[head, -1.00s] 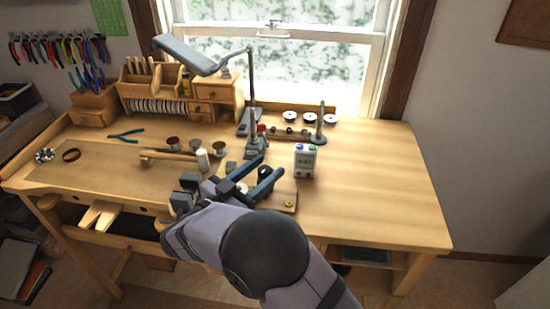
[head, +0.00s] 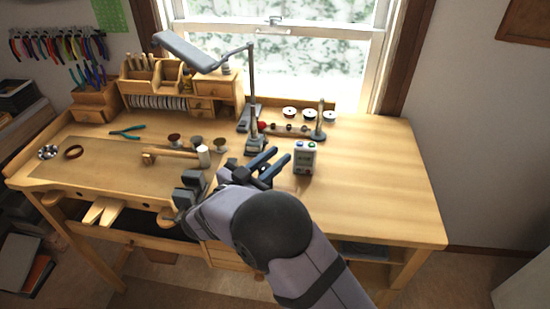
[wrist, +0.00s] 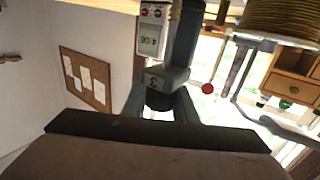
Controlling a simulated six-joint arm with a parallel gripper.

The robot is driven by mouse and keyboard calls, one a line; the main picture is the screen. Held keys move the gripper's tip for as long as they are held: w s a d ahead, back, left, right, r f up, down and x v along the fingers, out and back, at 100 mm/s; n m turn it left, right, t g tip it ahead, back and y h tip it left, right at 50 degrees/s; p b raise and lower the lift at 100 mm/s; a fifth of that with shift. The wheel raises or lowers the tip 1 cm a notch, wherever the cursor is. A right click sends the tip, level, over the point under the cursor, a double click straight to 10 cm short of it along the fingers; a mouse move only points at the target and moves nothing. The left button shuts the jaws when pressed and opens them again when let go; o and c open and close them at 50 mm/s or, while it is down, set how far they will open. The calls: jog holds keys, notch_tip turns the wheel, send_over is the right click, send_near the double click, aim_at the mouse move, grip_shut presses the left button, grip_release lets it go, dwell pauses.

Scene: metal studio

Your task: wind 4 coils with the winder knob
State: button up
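My gripper (head: 277,158) is over the front middle of the bench in the head view, its two dark fingers apart with no object visible between them. In the wrist view a dark block marked "3" (wrist: 155,80) and a round black part are close in front of my gripper; I cannot tell whether it touches them. A spool of gold wire (wrist: 275,18) with a pale flange is at the upper right there. The winder and its knob cannot be made out in the head view, where my arm covers the bench front.
A small grey box with coloured buttons (head: 305,157) stands right of my gripper. A lamp (head: 251,85), a post (head: 320,120) and several small spools (head: 290,112) stand behind. A hammer (head: 172,152) lies to the left. The right side of the bench (head: 385,180) is clear.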

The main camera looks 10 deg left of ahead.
jog(key=shift+f+m+h+b, duration=0.3)
jog(key=shift+b, duration=1.2)
jog(key=shift+s+d+g+h+b, duration=0.1)
jog(key=shift+g+h+b, duration=0.2)
jog(key=shift+b, duration=0.4)
jog(key=m+h+b, duration=0.1)
jog(key=b, duration=0.1)
jog(key=m+g+b, duration=0.1)
jog(key=b, duration=0.2)
jog(key=shift+s+d+f+g+h, duration=0.1)
jog(key=shift+s+d+g+h, duration=0.05)
jog(key=shift+d+g+h, duration=0.2)
jog(key=shift+s+d+r+m+g+h+b, duration=0.15)
jog(key=shift+m+g+h+b, duration=0.25)
jog(key=shift+m+g+h, duration=0.25)
jog(key=shift+s+r+m+g+h+b, duration=0.15)
jog(key=shift+m+g+h+b, duration=0.3)
jog(key=shift+g, duration=0.25)
jog(key=shift+s+d+r+m+g+h+b, duration=0.15)
jog(key=shift+m+g+h+b, duration=0.2)
jog(key=shift+m+g+h, duration=0.25)
jog(key=shift+g, duration=0.4)
jog(key=o, duration=1)
jog(key=shift+s, duration=0.1)
jog(key=shift+o, duration=0.2)
